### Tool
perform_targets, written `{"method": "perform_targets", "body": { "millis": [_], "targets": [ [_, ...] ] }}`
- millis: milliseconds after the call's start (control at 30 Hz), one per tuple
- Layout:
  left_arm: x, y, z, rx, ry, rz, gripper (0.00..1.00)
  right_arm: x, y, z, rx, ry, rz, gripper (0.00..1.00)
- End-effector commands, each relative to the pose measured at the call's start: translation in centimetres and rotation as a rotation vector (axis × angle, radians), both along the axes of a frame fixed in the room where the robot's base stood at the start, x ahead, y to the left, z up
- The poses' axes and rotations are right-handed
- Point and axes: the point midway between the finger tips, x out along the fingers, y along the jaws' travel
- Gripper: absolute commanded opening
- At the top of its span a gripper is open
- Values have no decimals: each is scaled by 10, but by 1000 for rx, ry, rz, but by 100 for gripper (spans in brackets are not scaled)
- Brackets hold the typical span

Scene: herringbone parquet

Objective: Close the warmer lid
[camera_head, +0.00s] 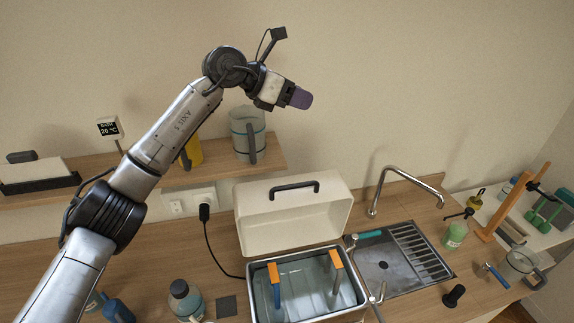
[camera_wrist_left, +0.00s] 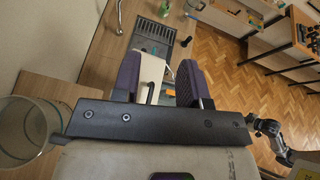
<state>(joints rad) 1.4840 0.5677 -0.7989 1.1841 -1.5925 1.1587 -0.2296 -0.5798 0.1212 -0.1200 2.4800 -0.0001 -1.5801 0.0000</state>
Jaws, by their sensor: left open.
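The warmer is a metal water bath (camera_head: 254,284) on the wooden counter. Its cream lid (camera_head: 292,222) stands raised at the back, with a black handle (camera_head: 294,187) at its top. Two orange-topped pieces (camera_head: 274,272) stand in the bath's water. My left gripper (camera_head: 301,98) is high above the lid, in front of the wall, apart from the handle. In the left wrist view its two purple-padded fingers (camera_wrist_left: 158,78) are spread. A pale surface, apparently the lid (camera_wrist_left: 151,68), shows beyond the gap between them.
A sink (camera_head: 385,265) with a tall faucet (camera_head: 376,200) adjoins the bath at right. A wall shelf (camera_head: 220,163) carries a jug (camera_head: 247,135). A capped bottle (camera_head: 186,302) stands left of the bath, and a black cable (camera_head: 213,243) hangs behind. Air above the lid is clear.

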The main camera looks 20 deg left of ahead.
Motion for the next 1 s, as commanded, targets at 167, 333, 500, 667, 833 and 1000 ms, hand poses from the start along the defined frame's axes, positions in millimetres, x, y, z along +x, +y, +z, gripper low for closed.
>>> {"method": "perform_targets", "body": {
  "millis": [167,333,500,667,833,1000],
  "targets": [
    [-23,27,-46,290,204,-48,40,0,-1,0,-4,0,2,0],
    [-47,45,-68,457,355,-111,40,0,-1,0,-4,0,2,0],
    [-63,53,-76,532,434,-166,40,0,-1,0,-3,1,2,0],
    [-65,51,-84,553,439,-194,40,0,0,2,0,0,1,0],
    [-60,42,-107,552,438,-195,40,0,1,8,4,1,-2,0],
    [-55,31,-136,551,439,-196,40,0,2,15,7,1,-4,0]
  ]
}}
